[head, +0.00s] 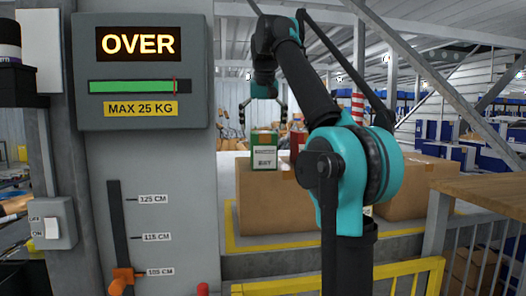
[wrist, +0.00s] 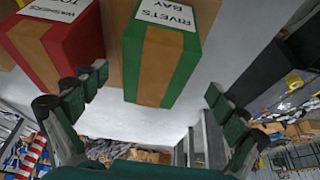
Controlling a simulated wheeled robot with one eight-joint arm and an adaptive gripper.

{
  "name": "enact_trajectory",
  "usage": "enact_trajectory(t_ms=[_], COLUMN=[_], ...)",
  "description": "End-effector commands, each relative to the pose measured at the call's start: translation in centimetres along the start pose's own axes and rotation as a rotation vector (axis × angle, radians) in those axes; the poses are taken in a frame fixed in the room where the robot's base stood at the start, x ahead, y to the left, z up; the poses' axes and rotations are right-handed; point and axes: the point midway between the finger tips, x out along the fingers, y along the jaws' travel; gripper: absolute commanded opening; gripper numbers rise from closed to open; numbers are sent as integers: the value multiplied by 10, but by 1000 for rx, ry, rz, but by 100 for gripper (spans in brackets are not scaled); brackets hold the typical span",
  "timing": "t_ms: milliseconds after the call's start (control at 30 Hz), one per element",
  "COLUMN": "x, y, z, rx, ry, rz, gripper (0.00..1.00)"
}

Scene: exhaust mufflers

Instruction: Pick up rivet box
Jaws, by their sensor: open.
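The rivet box (wrist: 186,50) is green with a brown tape strip and a white label reading "RIVETS BAY" in the wrist view. In the head view the green box (head: 265,150) stands on a large cardboard box (head: 275,205). My gripper (head: 263,115) is open just above and behind the green box in the head view. In the wrist view my gripper (wrist: 156,86) has its fingers apart, with the green box showing in the gap between them. I see no contact with the box.
A red box (wrist: 62,45) labelled "WASHERS" stands beside the green one, close to the left finger; it also shows in the head view (head: 298,138). A grey panel (head: 140,70) reading "OVER" and "MAX 25 KG" stands at left. A yellow rail (head: 400,275) runs in front.

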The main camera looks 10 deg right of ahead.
Motion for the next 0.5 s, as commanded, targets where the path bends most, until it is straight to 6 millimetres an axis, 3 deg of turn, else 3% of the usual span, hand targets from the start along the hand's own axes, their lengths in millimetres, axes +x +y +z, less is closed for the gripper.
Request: enact_trajectory(t_ms=[200, 500], x=[33, 52], y=[0, 1], z=[0, 0], rx=[0, 1], ry=[0, 0], rz=[0, 0], gripper=[97, 97])
